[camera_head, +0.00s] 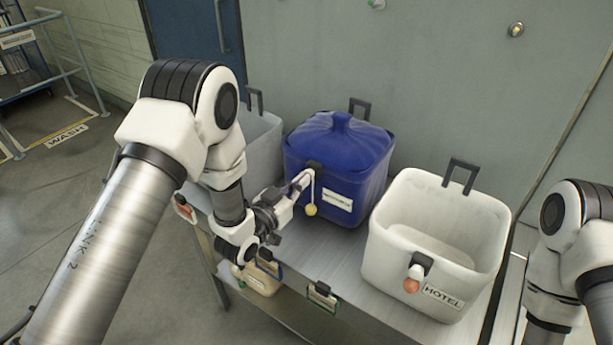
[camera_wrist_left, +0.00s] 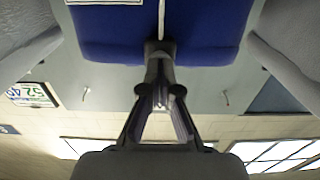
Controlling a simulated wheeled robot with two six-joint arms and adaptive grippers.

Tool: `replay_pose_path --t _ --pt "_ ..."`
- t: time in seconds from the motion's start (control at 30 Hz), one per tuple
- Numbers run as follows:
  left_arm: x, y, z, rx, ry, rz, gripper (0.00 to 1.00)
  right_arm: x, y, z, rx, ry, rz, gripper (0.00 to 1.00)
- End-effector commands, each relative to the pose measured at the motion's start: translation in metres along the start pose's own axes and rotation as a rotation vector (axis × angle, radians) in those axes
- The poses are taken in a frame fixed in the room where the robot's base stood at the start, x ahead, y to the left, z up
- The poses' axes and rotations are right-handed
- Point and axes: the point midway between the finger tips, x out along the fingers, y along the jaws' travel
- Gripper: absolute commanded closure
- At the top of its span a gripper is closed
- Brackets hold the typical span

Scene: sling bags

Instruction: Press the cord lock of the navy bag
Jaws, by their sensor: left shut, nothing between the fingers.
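The navy bag (camera_head: 340,150) stands closed on the table, its top gathered. Its black cord lock (camera_head: 315,166) sits on the front, with a pale cord and a yellow ball (camera_head: 310,210) hanging below. My left gripper (camera_head: 305,177) is shut and empty, its tips at the cord lock; I cannot tell whether they touch or press it. In the left wrist view the shut fingers (camera_wrist_left: 160,88) point at the navy bag (camera_wrist_left: 100,30), whose white cord (camera_wrist_left: 161,18) runs along its middle. My right gripper is out of view; only my right arm shows.
An open white bag (camera_head: 395,262) with a HOTEL label and an orange ball stands to the right. A grey bag (camera_head: 262,140) stands left, partly behind my left arm. The metal table (camera_head: 335,262) is bare in front of the navy bag.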

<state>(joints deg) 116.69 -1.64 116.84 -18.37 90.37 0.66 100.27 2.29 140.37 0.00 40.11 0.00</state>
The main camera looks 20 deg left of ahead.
Motion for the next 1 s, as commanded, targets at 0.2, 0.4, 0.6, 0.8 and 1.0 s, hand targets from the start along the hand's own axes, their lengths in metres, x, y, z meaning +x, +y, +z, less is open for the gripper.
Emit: replay_pose_path --t 0.2,0.4,0.6,0.8,1.0 --pt "0.005 0.0 0.0 0.001 0.0 0.001 1.0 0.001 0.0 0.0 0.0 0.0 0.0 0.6" --pt "0.009 0.0 0.0 0.001 0.002 0.001 1.0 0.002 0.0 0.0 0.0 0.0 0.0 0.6" --pt "0.013 0.0 0.0 0.001 0.0 0.001 1.0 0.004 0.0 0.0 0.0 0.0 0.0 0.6" --pt "0.014 0.0 0.0 0.0 0.0 0.0 1.0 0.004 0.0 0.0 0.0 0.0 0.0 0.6" --pt "0.014 0.0 0.0 0.0 0.0 0.0 1.0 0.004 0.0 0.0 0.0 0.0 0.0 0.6"
